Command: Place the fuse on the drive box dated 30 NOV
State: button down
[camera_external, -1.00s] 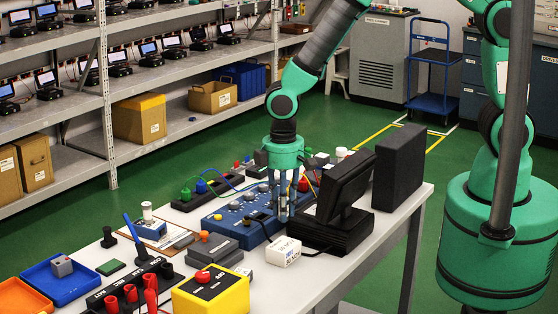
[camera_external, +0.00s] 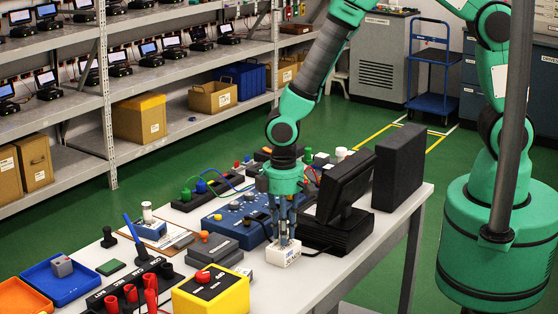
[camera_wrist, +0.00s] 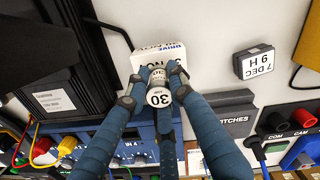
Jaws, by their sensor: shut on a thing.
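The white drive box (camera_external: 284,254) stands on the table near its front edge, left of the monitor base. In the wrist view the drive box (camera_wrist: 148,60) shows part of a label with DRIVE and NOV, partly covered by my gripper. My gripper (camera_external: 284,240) points down over this box.
The blue instrument panel (camera_external: 232,221) lies behind-left. Grey boxes (camera_external: 212,248) and a yellow box with a red button (camera_external: 212,292) are to the left.

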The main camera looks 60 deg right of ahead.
jog(key=shift+f, duration=0.2)
jog(key=c, duration=1.5)
grip_release()
jog(key=shift+f, duration=0.1)
notch_tip(320, 180, up, 12)
jog(key=shift+a+r+p, duration=0.1)
jog(key=shift+r+p, duration=0.05)
jog(key=shift+p, duration=0.5)
